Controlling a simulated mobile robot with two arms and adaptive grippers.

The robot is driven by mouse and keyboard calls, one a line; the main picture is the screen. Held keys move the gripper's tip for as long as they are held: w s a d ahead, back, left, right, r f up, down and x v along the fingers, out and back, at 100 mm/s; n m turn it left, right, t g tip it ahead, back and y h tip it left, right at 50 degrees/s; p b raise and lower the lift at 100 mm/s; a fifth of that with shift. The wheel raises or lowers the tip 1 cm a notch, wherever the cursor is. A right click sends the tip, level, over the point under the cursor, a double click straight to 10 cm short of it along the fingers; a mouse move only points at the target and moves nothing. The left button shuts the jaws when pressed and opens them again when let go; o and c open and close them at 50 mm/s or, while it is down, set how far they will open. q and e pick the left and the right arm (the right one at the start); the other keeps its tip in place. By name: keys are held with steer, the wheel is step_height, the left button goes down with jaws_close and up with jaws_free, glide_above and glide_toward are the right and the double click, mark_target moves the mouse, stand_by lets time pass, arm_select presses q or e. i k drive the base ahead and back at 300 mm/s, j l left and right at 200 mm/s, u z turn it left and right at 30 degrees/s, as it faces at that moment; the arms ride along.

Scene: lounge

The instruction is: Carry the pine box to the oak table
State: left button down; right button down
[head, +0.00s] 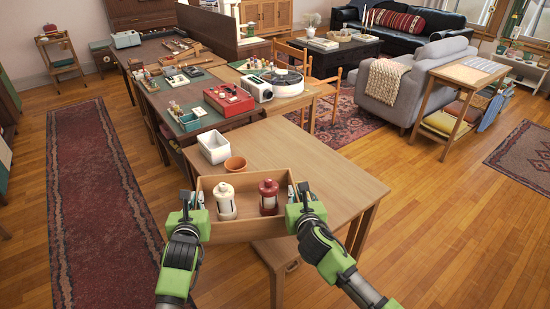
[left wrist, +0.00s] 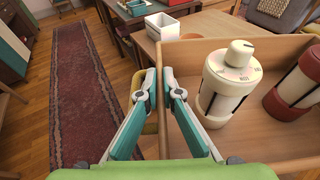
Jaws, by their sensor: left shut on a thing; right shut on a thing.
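The pine box (head: 244,232) is an open wooden box, held up level between my two grippers at the near edge of the oak table (head: 310,160). It holds a cream lantern-like canister (head: 226,201) and a dark red one (head: 268,198), both upright. My left gripper (head: 194,205) is shut on the box's left wall; in the left wrist view its fingers (left wrist: 163,100) straddle that wall. My right gripper (head: 298,200) is shut on the right wall. I cannot tell whether the box's underside touches the table.
A white rectangular planter (head: 214,147) and a terracotta pot (head: 235,164) stand at the table's left edge, just beyond the box. The table's middle and right are bare. A turntable (head: 283,80) stands behind. A wooden stool (head: 278,252) is below the box.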

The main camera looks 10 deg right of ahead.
mark_target(296, 176)
steer(key=i, duration=0.9)
steer(key=i+z, duration=0.15)
steer(key=z, duration=0.45)
